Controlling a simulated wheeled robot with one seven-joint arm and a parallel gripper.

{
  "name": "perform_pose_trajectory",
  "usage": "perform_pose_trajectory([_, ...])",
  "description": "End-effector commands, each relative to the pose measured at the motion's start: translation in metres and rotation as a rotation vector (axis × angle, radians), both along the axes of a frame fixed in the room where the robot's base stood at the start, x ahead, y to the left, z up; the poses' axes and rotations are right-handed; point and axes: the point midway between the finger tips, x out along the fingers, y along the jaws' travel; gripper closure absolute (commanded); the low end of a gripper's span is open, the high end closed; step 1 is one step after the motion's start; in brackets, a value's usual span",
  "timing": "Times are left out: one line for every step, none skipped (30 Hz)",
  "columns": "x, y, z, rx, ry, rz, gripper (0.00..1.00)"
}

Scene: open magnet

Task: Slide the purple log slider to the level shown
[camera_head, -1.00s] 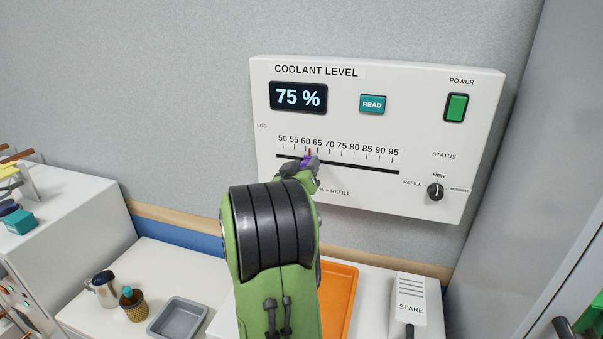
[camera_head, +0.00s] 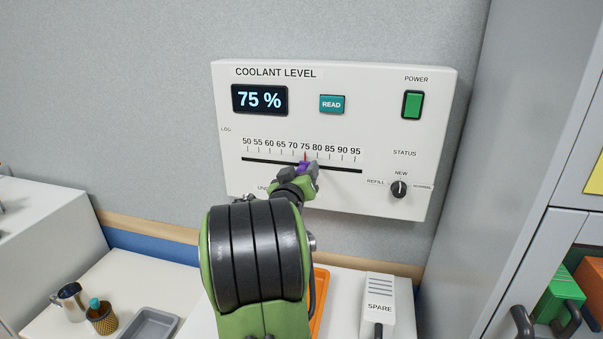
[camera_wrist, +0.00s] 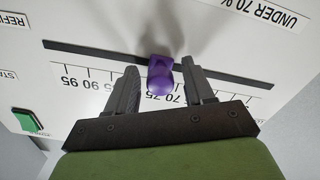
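The purple log slider (camera_head: 303,168) sits on the black slot of the white coolant panel (camera_head: 240,190). Its red pointer stands at about 75 on the LOG scale (camera_head: 300,145). The display (camera_head: 260,99) reads 75 %. My gripper (camera_head: 306,173) is at the slider, partly hidden by my arm in the head view. In the wrist view, the two fingers of my gripper (camera_wrist: 160,68) stand on either side of the purple slider (camera_wrist: 160,76), with a small visible gap on each side. The picture there is upside down.
The panel also has a READ button (camera_head: 332,104), a green power switch (camera_head: 412,104) and a black status knob (camera_head: 399,189). Below are a grey tray (camera_head: 150,323), an orange tray (camera_head: 321,290) and a SPARE handset (camera_head: 379,305). A grey cabinet stands at the right.

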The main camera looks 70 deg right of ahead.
Motion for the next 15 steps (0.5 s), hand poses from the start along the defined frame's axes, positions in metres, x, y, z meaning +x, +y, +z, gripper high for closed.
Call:
perform_pose_trajectory([0.000, 0.000, 0.000, 0.000, -0.001, 0.000, 0.48])
perform_pose_trajectory([0.000, 0.000, 0.000, -0.001, -0.001, 0.000, 0.48])
perform_pose_trajectory([0.000, 0.000, 0.000, -0.001, -0.001, 0.000, 0.48])
perform_pose_trajectory([0.000, 0.000, 0.000, -0.001, -0.001, 0.000, 0.48])
perform_pose_trajectory([0.000, 0.000, 0.000, 0.000, -0.002, 0.001, 0.48])
perform_pose_trajectory([0.000, 0.000, 0.000, 0.000, -0.002, 0.001, 0.48])
perform_pose_trajectory([0.000, 0.001, 0.000, -0.001, -0.002, 0.002, 0.48])
perform_pose_trajectory([0.001, 0.003, 0.000, -0.001, -0.002, 0.002, 0.48])
perform_pose_trajectory([0.001, 0.007, 0.000, -0.002, -0.003, 0.004, 0.48])
perform_pose_trajectory([0.000, 0.011, 0.000, -0.002, -0.002, 0.005, 0.48])
perform_pose_trajectory([-0.001, 0.017, -0.001, -0.002, -0.002, 0.004, 0.48])
perform_pose_trajectory([-0.002, 0.026, -0.001, -0.002, -0.003, 0.007, 0.48])
perform_pose_trajectory([-0.003, 0.034, -0.001, -0.003, -0.003, 0.007, 0.48])
perform_pose_trajectory([-0.004, 0.043, -0.002, -0.004, -0.004, 0.008, 0.48])
perform_pose_trajectory([-0.006, 0.054, -0.002, -0.004, -0.004, 0.008, 0.48])
